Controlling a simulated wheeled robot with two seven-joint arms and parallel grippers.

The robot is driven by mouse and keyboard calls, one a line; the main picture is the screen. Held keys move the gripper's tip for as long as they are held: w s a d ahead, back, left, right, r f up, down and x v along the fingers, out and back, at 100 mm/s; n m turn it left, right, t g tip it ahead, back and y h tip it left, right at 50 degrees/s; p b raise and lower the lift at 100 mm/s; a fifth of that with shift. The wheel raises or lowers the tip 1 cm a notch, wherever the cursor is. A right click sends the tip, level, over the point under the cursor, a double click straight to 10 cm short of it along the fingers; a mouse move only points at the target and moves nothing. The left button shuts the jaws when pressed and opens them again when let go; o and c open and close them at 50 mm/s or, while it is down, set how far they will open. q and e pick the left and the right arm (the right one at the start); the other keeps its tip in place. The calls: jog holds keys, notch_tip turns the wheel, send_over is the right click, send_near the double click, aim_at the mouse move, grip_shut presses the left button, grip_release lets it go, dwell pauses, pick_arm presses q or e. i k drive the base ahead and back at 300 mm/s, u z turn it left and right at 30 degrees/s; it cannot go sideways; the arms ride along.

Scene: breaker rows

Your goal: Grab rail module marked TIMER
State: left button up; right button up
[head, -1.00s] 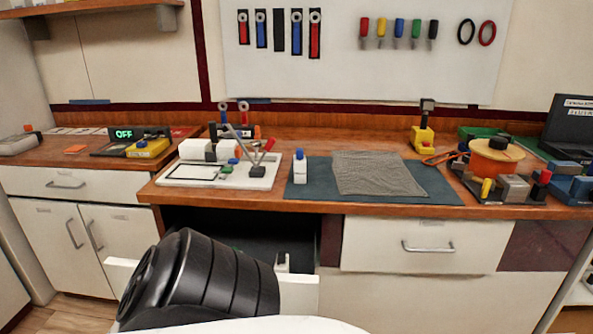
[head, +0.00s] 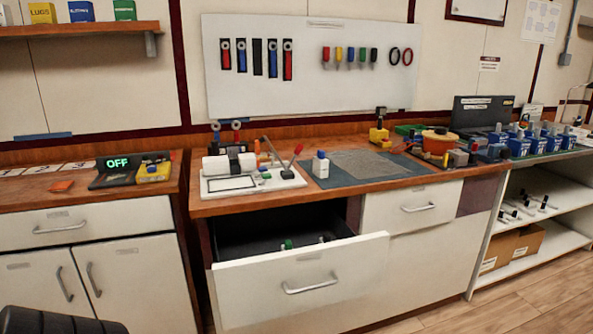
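No TIMER marking is legible on any module. Small white block modules (head: 228,163) stand on a white board (head: 270,183) on the bench, with a black piece among them. The open drawer (head: 305,280) below holds a small green-topped item (head: 287,244) and another small item (head: 326,238); the drawer front hides part of its inside. Neither of my grippers is in view; only a dark part of my arm shows at the lower left corner.
A white bottle with a blue cap (head: 320,165) stands by a grey mesh mat (head: 368,163). An OFF display (head: 117,162) and yellow box (head: 153,172) sit on the left counter. An orange reel (head: 439,142) is at the right. The open drawer juts out; wooden floor is clear at right.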

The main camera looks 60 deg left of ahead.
aim_at(320, 164)
jog(key=u, duration=1.8)
